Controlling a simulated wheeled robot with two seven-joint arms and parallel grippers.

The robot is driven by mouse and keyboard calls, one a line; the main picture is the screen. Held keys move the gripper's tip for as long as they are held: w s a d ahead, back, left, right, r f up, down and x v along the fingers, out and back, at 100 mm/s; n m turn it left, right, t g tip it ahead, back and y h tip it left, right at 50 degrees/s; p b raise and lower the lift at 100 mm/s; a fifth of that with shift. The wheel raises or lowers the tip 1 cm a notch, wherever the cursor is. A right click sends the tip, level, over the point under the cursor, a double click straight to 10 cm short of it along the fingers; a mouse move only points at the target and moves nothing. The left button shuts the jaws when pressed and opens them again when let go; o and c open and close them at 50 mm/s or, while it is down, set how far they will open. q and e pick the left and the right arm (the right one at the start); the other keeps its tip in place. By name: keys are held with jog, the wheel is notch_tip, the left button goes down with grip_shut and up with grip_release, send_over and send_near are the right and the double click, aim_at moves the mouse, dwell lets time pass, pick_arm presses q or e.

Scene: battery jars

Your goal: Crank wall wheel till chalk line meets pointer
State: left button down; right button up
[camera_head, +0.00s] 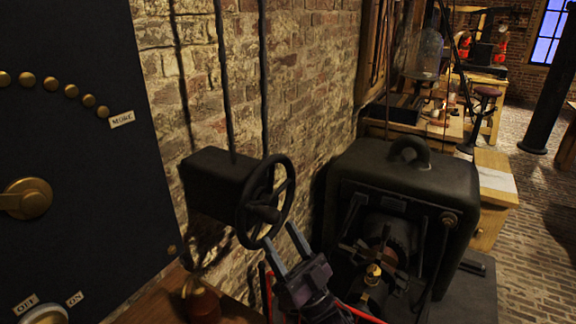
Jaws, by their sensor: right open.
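The dark wall wheel (264,213) is a spoked handwheel on a black box (213,183) fixed to the brick wall. It shows at a slant near the middle of the head view. I cannot make out a chalk line or a pointer on it. My right gripper (279,236) comes up from below, its two grey fingers apart at the lower right part of the wheel rim. Nothing shows between the fingers, and I cannot tell whether they touch the rim. My left gripper is not in view.
A black panel (75,150) with brass studs and a knob (28,198) fills the left. A big black machine (405,180) with a top handle stands close right of the wheel. A small brown jar (203,305) is at the bottom. Wooden benches and open brick floor lie beyond.

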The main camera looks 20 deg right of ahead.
aim_at(264, 207)
jog(key=shift+n+g+y, duration=0.5)
jog(key=shift+n+g, duration=0.1)
jog(key=p+x, duration=0.1)
jog(key=x, duration=0.1)
jog(key=p+x, duration=0.1)
jog(key=x, duration=0.1)
jog(key=p+x, duration=0.1)
jog(key=x, duration=0.2)
jog(key=shift+w+d+p, duration=0.1)
jog(key=shift+d+p, duration=0.2)
jog(key=shift+p, duration=0.1)
jog(key=shift+w+a+r, duration=0.15)
jog(key=shift+w+r, duration=0.1)
jog(key=shift+w, duration=0.1)
grip_shut()
